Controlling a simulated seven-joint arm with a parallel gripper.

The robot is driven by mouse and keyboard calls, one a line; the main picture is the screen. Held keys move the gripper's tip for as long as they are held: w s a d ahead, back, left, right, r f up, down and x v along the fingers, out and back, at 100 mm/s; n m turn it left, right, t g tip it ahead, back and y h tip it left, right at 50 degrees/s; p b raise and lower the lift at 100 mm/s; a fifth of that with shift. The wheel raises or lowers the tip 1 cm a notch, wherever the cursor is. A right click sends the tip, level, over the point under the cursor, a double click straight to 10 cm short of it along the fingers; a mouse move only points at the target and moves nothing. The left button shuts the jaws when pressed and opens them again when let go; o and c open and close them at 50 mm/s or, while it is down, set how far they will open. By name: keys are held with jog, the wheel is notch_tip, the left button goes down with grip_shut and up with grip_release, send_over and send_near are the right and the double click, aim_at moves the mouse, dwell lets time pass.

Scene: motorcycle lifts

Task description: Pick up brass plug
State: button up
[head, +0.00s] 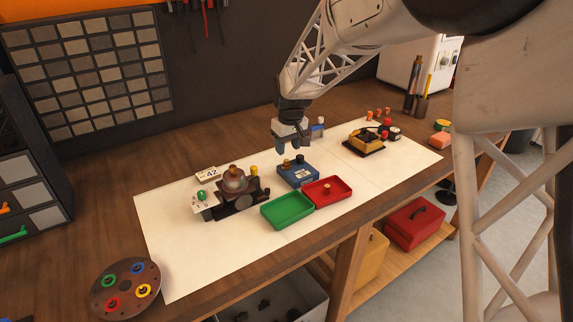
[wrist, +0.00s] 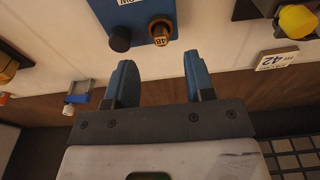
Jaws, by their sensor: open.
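A brass-coloured plug (wrist: 160,33) with a small tag stands on a blue block (wrist: 143,12) beside a black knob (wrist: 119,39). In the head view this plug (head: 287,163) sits on top of the blue block (head: 296,178) at mid-mat. A second small brass-coloured piece (head: 326,187) is in the red tray (head: 338,198); I cannot tell which one the task names. My gripper (head: 290,146) hangs just above and behind the blue block. In the wrist view my gripper (wrist: 160,68) is open and empty, and the plug shows just beyond the fingertips, between their lines.
A green tray (head: 287,222) adjoins the red tray. Left is a dark fixture with a dome (head: 235,182) and a "42" tag (head: 208,174). Right is a yellow device (head: 364,140). A round holder with coloured rings (head: 126,288) is at front left. The white mat (head: 180,255) is clear at front left.

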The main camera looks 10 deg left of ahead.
aim_at(286, 160)
jog(key=shift+w+a+f, duration=0.1)
jog(key=shift+a+f, duration=0.05)
jog(key=shift+f, duration=1.15)
jog(key=shift+a+f, duration=0.1)
jog(key=shift+f, duration=1.2)
grip_shut()
